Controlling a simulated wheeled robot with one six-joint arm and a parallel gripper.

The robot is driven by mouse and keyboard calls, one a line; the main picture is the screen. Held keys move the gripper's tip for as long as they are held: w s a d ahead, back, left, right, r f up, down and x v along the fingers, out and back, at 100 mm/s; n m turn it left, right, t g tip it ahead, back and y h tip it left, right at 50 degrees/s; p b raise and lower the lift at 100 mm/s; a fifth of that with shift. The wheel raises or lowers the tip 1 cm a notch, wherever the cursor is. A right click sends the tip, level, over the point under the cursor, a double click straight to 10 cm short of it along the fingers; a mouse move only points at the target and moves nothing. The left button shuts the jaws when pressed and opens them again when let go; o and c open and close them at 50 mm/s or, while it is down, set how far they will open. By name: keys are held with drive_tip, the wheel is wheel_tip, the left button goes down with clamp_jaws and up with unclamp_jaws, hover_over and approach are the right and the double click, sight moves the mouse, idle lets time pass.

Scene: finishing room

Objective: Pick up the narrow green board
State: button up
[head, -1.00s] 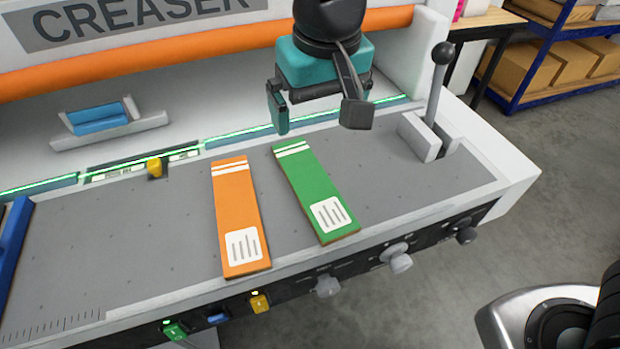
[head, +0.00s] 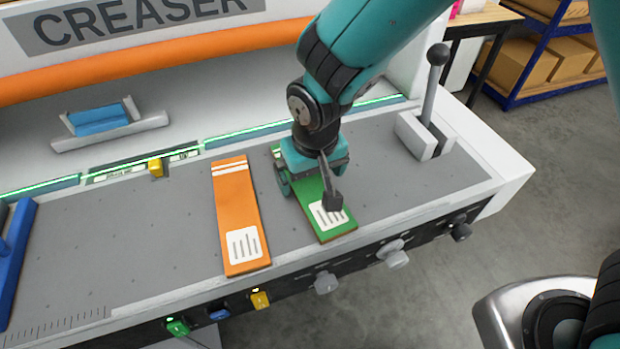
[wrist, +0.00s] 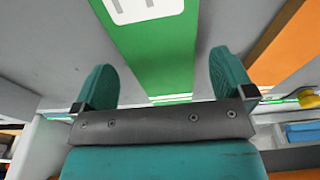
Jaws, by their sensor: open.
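The narrow green board (head: 327,223) lies flat on the grey bed of the creaser, with a white lined label at its near end. My gripper (head: 308,198) is over the board's middle and hides part of it in the head view. In the wrist view the green board (wrist: 160,58) runs between the two open fingers of my gripper (wrist: 163,82), one finger on each side. The jaws are open and hold nothing. I cannot tell how far the fingertips are above the bed.
An orange board (head: 239,218) lies just left of the green one, close to my left finger. A grey lever (head: 431,95) stands at the right of the bed. A yellow tab (head: 155,168) and a blue-handled block (head: 100,118) are further left. Knobs (head: 327,283) line the front edge.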

drive_tip(key=shift+w+f, duration=0.1)
drive_tip(key=shift+f, duration=0.65)
drive_tip(key=c, duration=0.9)
drive_tip(key=shift+c, duration=0.2)
drive_tip(key=shift+r, duration=0.15)
